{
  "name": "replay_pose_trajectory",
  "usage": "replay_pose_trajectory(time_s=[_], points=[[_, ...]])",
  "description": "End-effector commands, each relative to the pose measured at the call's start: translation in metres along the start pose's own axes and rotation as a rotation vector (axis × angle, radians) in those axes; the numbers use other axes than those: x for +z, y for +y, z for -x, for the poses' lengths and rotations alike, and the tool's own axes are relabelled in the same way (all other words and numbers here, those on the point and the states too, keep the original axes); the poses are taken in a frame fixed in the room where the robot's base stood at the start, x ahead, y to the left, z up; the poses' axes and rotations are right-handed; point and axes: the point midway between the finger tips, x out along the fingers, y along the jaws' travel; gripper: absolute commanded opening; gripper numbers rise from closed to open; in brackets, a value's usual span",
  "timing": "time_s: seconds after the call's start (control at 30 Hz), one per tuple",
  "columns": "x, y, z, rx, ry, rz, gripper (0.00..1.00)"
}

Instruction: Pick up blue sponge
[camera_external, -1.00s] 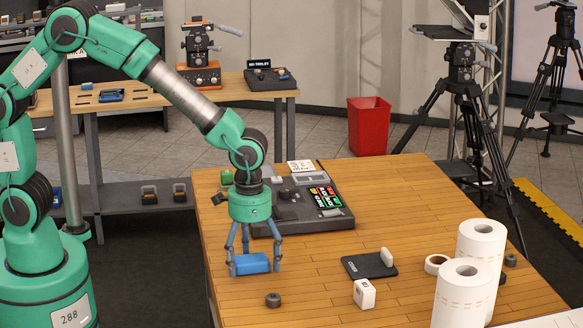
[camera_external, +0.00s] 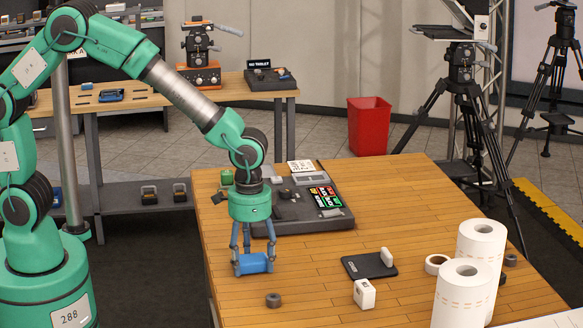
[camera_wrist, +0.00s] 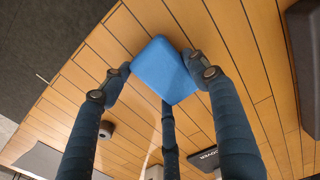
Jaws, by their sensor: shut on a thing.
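The blue sponge (camera_external: 256,263) is at the left part of the wooden table (camera_external: 420,200), on or just above its top; I cannot tell which. My gripper (camera_external: 254,262) points down over it with its fingers closed against the sponge's sides. In the wrist view the blue sponge (camera_wrist: 162,70) sits between the fingertips of my gripper (camera_wrist: 158,80). A third finger reaches up from below, and its tip is hidden behind or under the sponge.
A dark tray (camera_external: 300,222) with small items lies behind my gripper. A black pad (camera_external: 366,266), a white block (camera_external: 364,294) and paper rolls (camera_external: 462,295) stand to the right. A small dark puck (camera_external: 273,300) is in front. Bare table lies between.

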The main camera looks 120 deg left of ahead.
Motion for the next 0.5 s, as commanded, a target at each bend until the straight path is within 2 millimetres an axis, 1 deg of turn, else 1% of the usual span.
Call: replay_pose_trajectory(time_s=[0.17, 0.33, 0.5], points=[[-0.001, 0.000, 0.014, 0.001, 0.002, 0.000, 0.46], [-0.001, 0.000, 0.037, 0.001, 0.002, 0.000, 0.46], [0.025, -0.009, 0.038, 0.000, 0.001, 0.000, 0.46]])
